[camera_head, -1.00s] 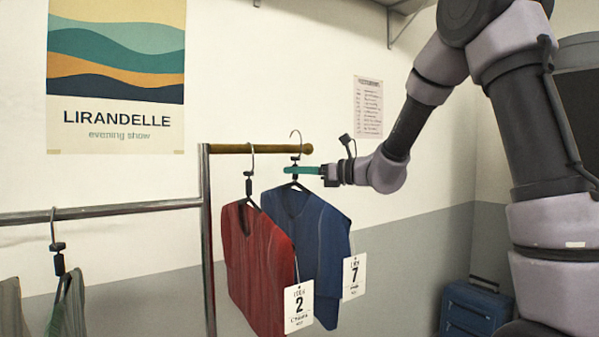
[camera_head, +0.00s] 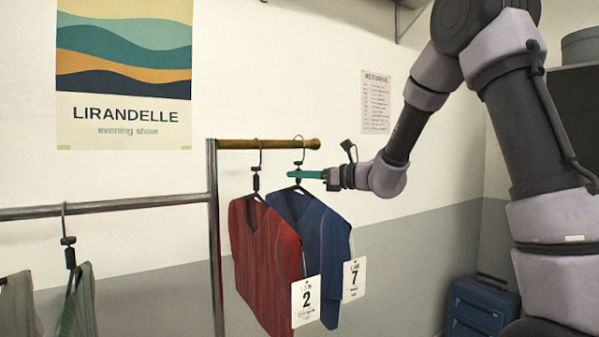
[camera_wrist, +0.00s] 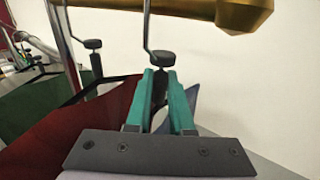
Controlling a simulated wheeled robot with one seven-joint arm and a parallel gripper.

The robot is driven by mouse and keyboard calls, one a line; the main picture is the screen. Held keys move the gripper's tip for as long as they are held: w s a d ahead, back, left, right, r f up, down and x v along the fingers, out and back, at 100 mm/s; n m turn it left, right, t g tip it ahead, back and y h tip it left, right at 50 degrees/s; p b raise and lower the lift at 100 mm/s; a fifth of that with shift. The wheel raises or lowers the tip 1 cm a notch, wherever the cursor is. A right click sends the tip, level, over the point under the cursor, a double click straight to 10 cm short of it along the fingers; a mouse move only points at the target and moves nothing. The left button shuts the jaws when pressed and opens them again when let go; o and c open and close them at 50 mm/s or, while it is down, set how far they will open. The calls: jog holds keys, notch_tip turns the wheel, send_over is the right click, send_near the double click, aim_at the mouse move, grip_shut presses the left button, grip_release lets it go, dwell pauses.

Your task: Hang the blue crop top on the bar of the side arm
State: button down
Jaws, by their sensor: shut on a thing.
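The blue crop top (camera_head: 325,235) hangs upright on a dark hanger with a wire hook (camera_head: 303,153), tagged 7. My gripper (camera_head: 296,174) is shut on the hanger's neck just below the hook; the wrist view shows both teal fingers (camera_wrist: 160,88) on either side of the dark neck. The side arm's bar (camera_head: 268,144) is brass-coloured with a knobbed end. The hook's top shows just above the bar near that end, and its wire crosses in front of the bar in the wrist view (camera_wrist: 215,10). Whether it bears on the bar is unclear.
A red top (camera_head: 265,262) tagged 2 hangs on the same bar, left of the blue one and partly covering it. A steel rail (camera_head: 130,205) with grey-green garments (camera_head: 20,305) is at left. A blue case (camera_head: 480,308) stands at lower right.

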jog(key=shift+f, duration=0.1)
dwell(0.3)
jog(key=c, duration=0.7)
grip_release()
